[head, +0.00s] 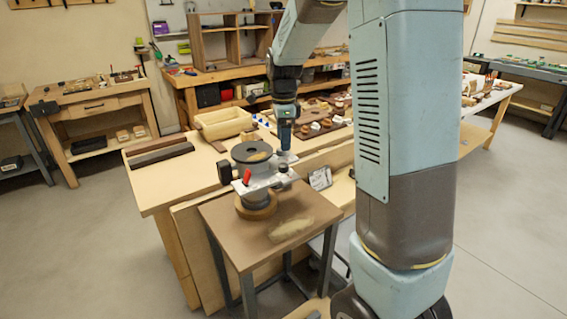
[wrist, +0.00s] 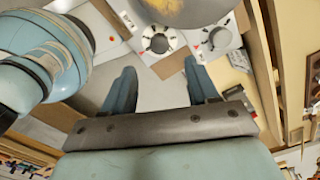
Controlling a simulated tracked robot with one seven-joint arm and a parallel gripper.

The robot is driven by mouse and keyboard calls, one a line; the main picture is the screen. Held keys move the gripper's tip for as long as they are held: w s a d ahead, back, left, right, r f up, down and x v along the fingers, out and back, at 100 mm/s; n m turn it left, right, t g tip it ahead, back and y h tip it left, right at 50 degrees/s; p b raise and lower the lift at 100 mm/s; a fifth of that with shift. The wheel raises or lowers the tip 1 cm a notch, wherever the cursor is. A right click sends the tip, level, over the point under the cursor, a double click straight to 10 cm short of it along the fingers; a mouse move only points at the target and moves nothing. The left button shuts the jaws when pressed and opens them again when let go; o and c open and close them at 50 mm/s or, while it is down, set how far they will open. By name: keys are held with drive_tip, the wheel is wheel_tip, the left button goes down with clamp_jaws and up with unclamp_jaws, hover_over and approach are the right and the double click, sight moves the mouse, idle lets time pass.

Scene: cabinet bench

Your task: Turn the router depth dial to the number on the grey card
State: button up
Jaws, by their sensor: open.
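The router (head: 258,182), with a dark round top, grey body and red lever (head: 247,176), stands on a small brown-topped table. A small light grey card (head: 320,178) leans to its right; its number is too small to read. My gripper (head: 285,148) points down just behind and right of the router's top. In the wrist view its two blue fingers (wrist: 160,66) are apart with nothing between them. Beyond the fingertips are two round pale dials with dark centres, a left one (wrist: 158,39) and a right one (wrist: 219,38). I cannot tell their settings.
The small table (head: 225,222) has bare top around the router and a pale patch at the right. Behind it, the bench (head: 150,195) holds a wooden tray (head: 222,123), dark strips (head: 160,154) and several small items. My arm hides part of the right side.

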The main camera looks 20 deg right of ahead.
sight(284, 164)
wheel_tip(284, 164, down, 9)
drive_tip(key=shift+r, duration=0.1)
idle(0.3)
drive_tip(key=shift+c, duration=0.3)
drive_tip(key=c, duration=1)
